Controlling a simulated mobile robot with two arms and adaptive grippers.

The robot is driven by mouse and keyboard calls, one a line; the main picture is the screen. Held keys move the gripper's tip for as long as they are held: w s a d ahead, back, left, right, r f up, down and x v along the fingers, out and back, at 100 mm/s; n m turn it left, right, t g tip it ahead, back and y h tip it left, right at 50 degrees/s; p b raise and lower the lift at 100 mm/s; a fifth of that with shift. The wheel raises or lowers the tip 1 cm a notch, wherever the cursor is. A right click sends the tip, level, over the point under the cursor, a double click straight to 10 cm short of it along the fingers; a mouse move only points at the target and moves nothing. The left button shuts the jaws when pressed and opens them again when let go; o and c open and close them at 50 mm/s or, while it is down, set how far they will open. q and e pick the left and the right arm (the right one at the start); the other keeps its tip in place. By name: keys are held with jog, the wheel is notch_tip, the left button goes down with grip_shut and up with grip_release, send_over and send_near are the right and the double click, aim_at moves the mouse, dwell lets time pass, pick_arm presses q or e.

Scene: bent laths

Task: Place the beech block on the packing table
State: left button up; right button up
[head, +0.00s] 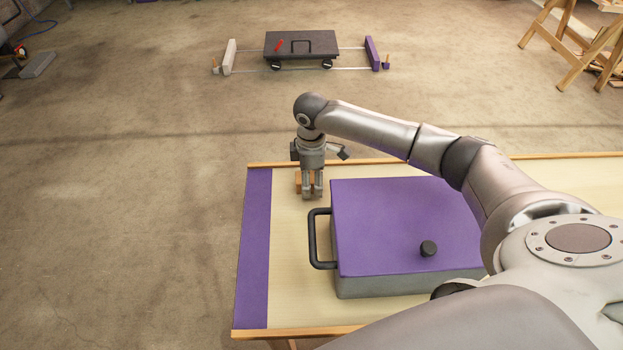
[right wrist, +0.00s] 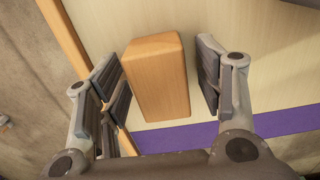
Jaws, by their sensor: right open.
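The beech block (head: 298,182) is a plain orange-brown wooden block on the pale top of the packing table (head: 287,265), near its far edge. My right gripper (head: 312,192) points down at it and partly hides it in the head view. In the right wrist view the block (right wrist: 157,78) stands between the open fingers, with a gap to the right finger pads and a narrower one to the left pads. My left gripper is not in view.
A grey case with a purple lid (head: 385,220) and black handle stands on the table just right of the gripper. A purple strip (head: 254,245) runs along the table's left edge. A dark cart (head: 300,43) and wooden trestles (head: 575,45) stand on the floor beyond.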

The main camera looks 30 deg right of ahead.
notch_tip(320, 180, up, 12)
jog(key=shift+f, duration=0.2)
jog(key=shift+a, duration=0.1)
dwell(0.5)
